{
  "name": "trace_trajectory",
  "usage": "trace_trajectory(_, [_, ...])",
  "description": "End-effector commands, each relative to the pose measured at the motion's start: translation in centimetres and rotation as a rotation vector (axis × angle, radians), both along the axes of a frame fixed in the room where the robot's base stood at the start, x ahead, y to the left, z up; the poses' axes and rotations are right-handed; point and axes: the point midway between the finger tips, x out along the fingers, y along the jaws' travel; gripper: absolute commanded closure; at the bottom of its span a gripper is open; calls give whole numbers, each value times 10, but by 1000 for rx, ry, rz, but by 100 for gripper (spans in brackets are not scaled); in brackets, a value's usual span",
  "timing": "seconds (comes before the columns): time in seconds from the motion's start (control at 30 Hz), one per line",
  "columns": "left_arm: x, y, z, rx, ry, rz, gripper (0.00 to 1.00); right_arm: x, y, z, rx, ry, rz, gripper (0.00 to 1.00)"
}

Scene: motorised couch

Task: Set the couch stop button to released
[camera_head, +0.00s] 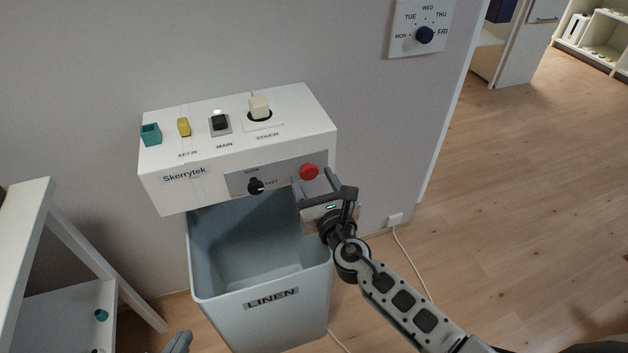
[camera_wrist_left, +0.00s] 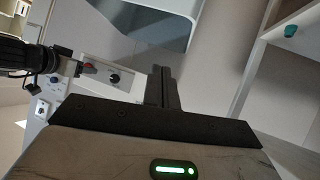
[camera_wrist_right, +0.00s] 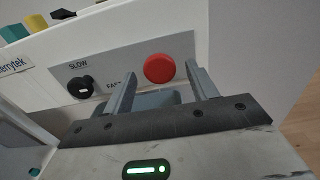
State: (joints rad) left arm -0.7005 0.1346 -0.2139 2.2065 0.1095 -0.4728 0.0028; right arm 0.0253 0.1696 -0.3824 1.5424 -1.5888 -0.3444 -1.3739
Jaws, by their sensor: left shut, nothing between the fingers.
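The red stop button (camera_head: 309,171) is on the front of the white Skerrytek control box (camera_head: 160,187), at the right end of a grey panel. In the right wrist view the round red button (camera_wrist_right: 159,68) lies ahead, between the lines of the two fingers. My right gripper (camera_head: 318,186) is open and empty just in front of the button; contact cannot be told. The button's pressed or released state is not clear. My left gripper (camera_wrist_left: 163,88) is shut and empty; part of it shows at the bottom edge of the head view (camera_head: 179,342).
A black SLOW/FAST knob (camera_head: 255,186) sits left of the button. The box top holds a yellow key (camera_head: 184,127), a MAIN switch (camera_head: 220,122) and a COUCH plug (camera_head: 259,106). A blue LINEN bin (camera_head: 256,322) stands below. A white shelf (camera_head: 22,240) is at left.

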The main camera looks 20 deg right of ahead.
Motion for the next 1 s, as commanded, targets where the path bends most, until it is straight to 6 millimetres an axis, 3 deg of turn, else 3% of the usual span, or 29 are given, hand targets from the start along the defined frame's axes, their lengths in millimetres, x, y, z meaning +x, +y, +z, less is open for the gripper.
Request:
trace_trajectory(0.17, [0,0,0,0,0,0,100,-5,0,0,0,0,0,42])
trace_trajectory(0.27, [0,0,1,0,-1,0,100,-18,-1,0,-1,1,1,42])
trace_trajectory(0.7, [1,0,-4,0,-9,0,100,-121,-4,-3,-1,4,2,42])
trace_trajectory(1.0, [2,0,-3,1,-22,-1,100,-157,-6,-1,0,1,0,42])
